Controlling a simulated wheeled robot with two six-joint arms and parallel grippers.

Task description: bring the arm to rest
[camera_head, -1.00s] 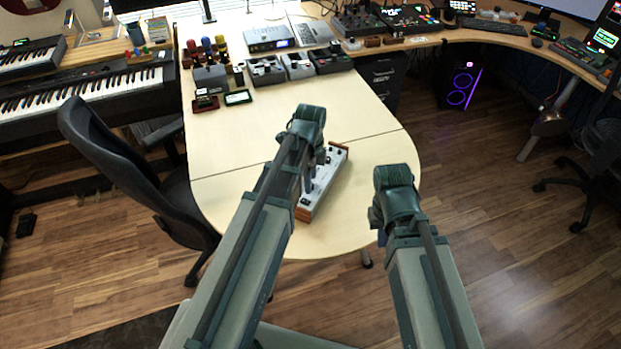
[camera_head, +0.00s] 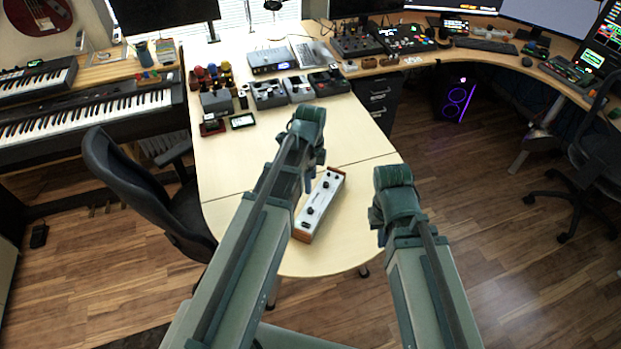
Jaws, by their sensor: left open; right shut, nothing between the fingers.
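My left arm comes in from the lower left and reaches over the light wooden table (camera_head: 240,165). My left gripper (camera_head: 309,185) points down beside the white device with wooden ends (camera_head: 322,203), which lies on the table; the fingers are small and partly hidden by the wrist. It is open and holds nothing that I can see. My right arm comes in from the bottom right, with its wrist at the table's right edge. My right gripper (camera_head: 380,232) hangs down there, shut and empty, its fingers mostly hidden.
A black office chair (camera_head: 135,185) stands left of the table. A keyboard (camera_head: 90,110) is at the left. A dark computer tower (camera_head: 455,98) stands right.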

